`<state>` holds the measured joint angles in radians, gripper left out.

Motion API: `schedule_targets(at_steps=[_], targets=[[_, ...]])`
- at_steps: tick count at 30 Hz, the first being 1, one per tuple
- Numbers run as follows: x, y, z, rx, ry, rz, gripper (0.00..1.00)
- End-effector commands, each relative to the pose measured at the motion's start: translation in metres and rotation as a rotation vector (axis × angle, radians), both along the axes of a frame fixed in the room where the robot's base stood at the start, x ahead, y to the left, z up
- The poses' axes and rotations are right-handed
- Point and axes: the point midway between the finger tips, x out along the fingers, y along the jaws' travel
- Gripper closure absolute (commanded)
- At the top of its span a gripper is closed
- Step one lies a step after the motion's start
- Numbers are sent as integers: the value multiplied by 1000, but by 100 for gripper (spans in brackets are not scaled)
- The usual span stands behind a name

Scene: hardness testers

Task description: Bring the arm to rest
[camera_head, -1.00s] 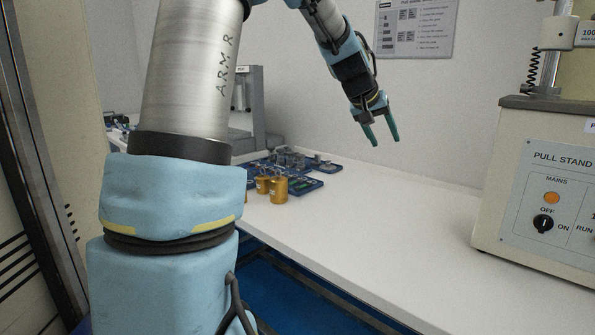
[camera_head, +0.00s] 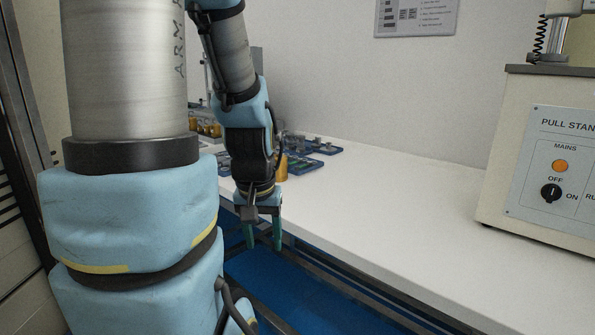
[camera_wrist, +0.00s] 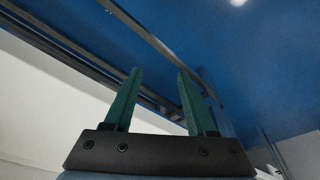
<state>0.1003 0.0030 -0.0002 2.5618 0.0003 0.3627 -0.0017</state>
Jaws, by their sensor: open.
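My gripper (camera_head: 263,236) hangs pointing down in the head view, just off the front edge of the white bench (camera_head: 375,220). Its two green fingers are apart with nothing between them. In the wrist view the gripper (camera_wrist: 160,95) also shows open and empty, with blue floor (camera_wrist: 225,50) and dark metal rails beyond the fingertips. My arm covers part of the bench's left side.
Blue trays (camera_head: 318,147) and a brass-coloured weight (camera_head: 282,168) sit on the bench behind my arm. More brass pieces (camera_head: 208,128) stand farther back. The pull stand (camera_head: 545,150) occupies the right. The bench middle is clear.

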Motion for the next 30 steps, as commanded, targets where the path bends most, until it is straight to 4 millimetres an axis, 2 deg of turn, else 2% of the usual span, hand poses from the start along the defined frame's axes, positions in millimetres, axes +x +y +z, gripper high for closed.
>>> schedule_targets(at_steps=[1,12,15,21,30], targets=[[-1,0,-27,0,4,0,44],[-7,-1,-147,2,38,0,44],[-9,-1,-174,3,46,0,44],[-11,-2,-207,3,58,-1,44],[-13,-2,-240,4,70,-1,44]])
